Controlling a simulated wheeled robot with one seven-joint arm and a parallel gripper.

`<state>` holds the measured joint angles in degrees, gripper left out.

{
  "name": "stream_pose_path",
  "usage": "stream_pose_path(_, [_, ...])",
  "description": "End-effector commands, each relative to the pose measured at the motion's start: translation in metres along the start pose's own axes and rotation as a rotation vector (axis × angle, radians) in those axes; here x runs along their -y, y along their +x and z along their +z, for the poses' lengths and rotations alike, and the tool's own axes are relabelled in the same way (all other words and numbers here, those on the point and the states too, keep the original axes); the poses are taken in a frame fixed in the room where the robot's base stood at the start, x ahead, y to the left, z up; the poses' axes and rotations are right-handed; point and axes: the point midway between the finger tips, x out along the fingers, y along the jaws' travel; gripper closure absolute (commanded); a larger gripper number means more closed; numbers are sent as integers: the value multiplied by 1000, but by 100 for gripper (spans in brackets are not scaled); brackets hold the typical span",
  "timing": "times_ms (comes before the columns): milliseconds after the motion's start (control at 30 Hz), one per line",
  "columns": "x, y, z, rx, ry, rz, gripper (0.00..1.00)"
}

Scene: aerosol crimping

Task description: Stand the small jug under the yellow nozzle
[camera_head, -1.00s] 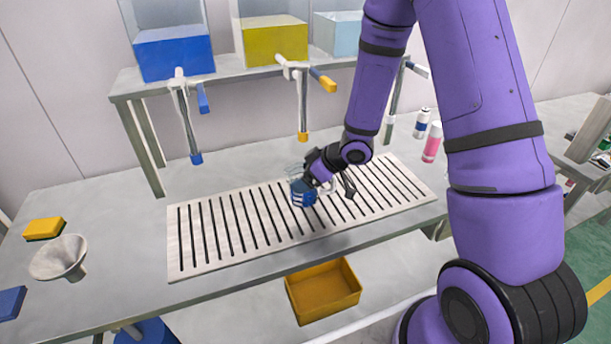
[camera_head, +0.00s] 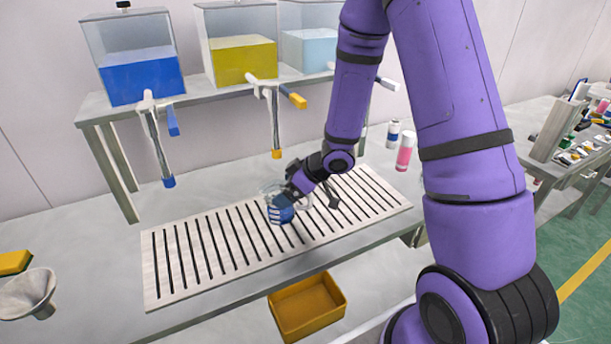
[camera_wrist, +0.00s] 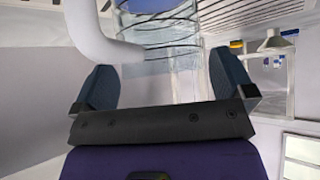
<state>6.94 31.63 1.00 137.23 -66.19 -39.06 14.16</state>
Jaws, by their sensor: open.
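The small jug (camera_head: 281,213) is clear with a blue lower part and stands on the slotted grate (camera_head: 160,291). In the head view it appears straight below the yellow nozzle tip (camera_head: 277,153); I cannot tell whether it is exactly under it in depth. The nozzle hangs from the tap below the yellow tank (camera_head: 243,57). My gripper (camera_head: 286,197) is open at the jug and partly hides it. In the wrist view the clear jug wall (camera_wrist: 160,38) lies beyond and between my open fingers (camera_wrist: 160,78), with a white curved piece at its left.
A blue nozzle (camera_head: 169,181) hangs at the left. A white bottle (camera_head: 393,133) and a pink bottle (camera_head: 405,152) stand right of the grate. A funnel (camera_head: 28,294) lies at the left, and a yellow bin (camera_head: 307,306) is below the table's front edge. The grate's left half is clear.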

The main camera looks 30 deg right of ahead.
Motion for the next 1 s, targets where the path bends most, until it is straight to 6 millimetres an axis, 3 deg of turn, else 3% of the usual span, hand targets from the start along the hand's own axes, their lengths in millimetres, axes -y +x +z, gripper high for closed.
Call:
stream_pose_path(400, [0, -74, 0, -1, -1, 3, 0])
stream_pose_path(700, [-1, -96, -1, 2, -2, 10, 0])
stream_pose_path(867, [-14, -115, -16, 32, -11, 129, 0])
stream_pose_path(1000, [-31, -151, -39, 85, 3, 326, 0])
